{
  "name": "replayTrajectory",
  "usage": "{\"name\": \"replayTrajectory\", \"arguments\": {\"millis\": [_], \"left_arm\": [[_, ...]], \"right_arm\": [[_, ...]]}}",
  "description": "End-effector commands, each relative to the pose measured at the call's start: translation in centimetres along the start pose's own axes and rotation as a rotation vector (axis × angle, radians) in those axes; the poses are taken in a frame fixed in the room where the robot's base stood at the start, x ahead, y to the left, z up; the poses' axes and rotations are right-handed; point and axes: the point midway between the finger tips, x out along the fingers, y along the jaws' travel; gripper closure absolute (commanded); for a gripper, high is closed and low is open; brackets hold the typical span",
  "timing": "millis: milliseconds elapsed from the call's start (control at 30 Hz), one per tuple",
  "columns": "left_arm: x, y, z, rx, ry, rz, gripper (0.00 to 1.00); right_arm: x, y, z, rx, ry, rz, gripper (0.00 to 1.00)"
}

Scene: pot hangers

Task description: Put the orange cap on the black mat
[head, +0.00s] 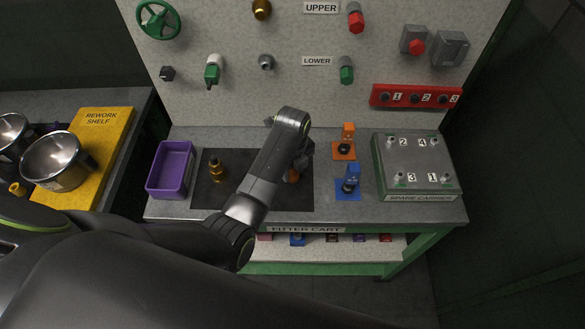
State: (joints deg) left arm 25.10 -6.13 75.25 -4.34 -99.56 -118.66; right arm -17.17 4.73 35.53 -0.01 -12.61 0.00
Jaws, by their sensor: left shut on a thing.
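The black mat (280,199) lies on the cart top, with a brass fitting (217,171) standing on its left part. My left arm reaches across the mat, and its gripper (297,170) points down over the mat's right part. My right gripper is not in view.
Right of the mat stand an orange holder (348,131) and a blue holder (352,172). Farther right is the grey spare carrier (415,160). A purple bin (171,168) stands left of the mat. Valves and knobs stick out from the back panel (215,110).

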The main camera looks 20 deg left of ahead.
Motion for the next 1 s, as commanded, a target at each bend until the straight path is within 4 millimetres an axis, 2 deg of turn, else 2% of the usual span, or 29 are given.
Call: {"name": "replayTrajectory", "arguments": {"millis": [200, 233, 400, 767, 867, 1000], "left_arm": [[0.1, 0.0, 0.0, 0.0, 0.0, 0.001, 0.92], [0.2, 0.0, 0.0, 0.0, 0.0, 0.001, 0.63], [0.1, 0.0, 0.0, 0.0, 0.0, 0.0, 0.43], [-0.4, -0.1, 0.1, 0.0, -0.001, -0.002, 0.43], [-1.5, -0.1, 0.1, 0.0, -0.003, -0.004, 0.43], [-4.3, -0.2, 0.1, 0.0, -0.004, -0.006, 0.43]], "right_arm": [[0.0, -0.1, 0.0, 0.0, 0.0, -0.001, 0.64], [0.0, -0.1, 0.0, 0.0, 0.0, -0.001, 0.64], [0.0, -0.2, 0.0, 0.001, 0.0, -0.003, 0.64], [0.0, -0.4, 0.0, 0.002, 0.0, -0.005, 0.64], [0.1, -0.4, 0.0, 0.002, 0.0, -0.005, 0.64], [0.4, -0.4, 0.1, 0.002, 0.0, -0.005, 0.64]]}}
